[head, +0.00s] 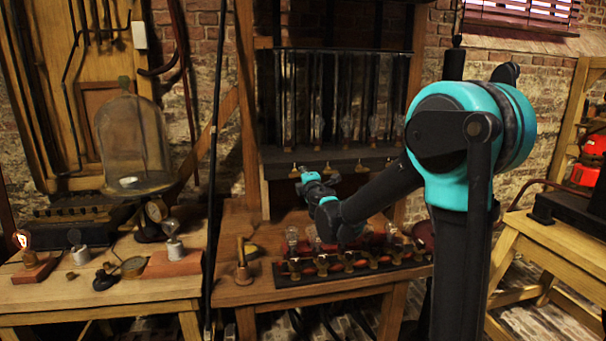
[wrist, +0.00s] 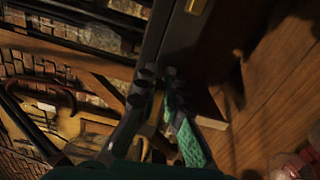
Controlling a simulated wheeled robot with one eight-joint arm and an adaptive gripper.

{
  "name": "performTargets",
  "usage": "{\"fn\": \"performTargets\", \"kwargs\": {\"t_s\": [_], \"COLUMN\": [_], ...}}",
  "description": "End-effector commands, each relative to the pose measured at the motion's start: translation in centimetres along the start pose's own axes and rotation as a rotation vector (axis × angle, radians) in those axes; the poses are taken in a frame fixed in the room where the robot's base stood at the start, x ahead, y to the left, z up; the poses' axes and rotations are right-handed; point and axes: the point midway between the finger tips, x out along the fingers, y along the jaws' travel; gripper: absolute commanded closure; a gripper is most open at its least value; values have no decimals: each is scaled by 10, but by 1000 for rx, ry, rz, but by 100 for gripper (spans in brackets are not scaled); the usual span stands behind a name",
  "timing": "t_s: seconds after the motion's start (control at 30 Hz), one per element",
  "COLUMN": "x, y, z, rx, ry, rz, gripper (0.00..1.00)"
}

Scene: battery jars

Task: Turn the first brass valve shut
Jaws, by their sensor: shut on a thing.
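A row of small brass valves hangs along the front edge of the dark rack (head: 330,156). The first brass valve (head: 294,171) is at the left end, with my gripper (head: 299,179) right at it. In the wrist view, the fingertips of my gripper (wrist: 158,77) are close together at the dark rail (wrist: 178,45). A dull yellow piece (wrist: 154,108) shows between the fingers, and they are shut on it. The fingers hide most of the valve, so its handle angle is unclear. Another brass valve (head: 327,168) is to the right, apart from my gripper.
Several glass bulbs stand on a dark strip (head: 350,272) on the wooden bench below my arm. A wooden upright (head: 249,110) is close to the left of my gripper. A glass bell jar (head: 131,140) stands farther left.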

Motion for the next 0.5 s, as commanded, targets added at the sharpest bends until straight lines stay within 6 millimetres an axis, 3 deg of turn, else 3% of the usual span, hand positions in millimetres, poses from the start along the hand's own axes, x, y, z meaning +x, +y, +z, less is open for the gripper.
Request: {"fn": "performTargets", "kwargs": {"t_s": [0.5], "x": [0], "y": [-4], "z": [0], "rx": [128], "ry": [-1], "rz": [0], "gripper": [100]}}
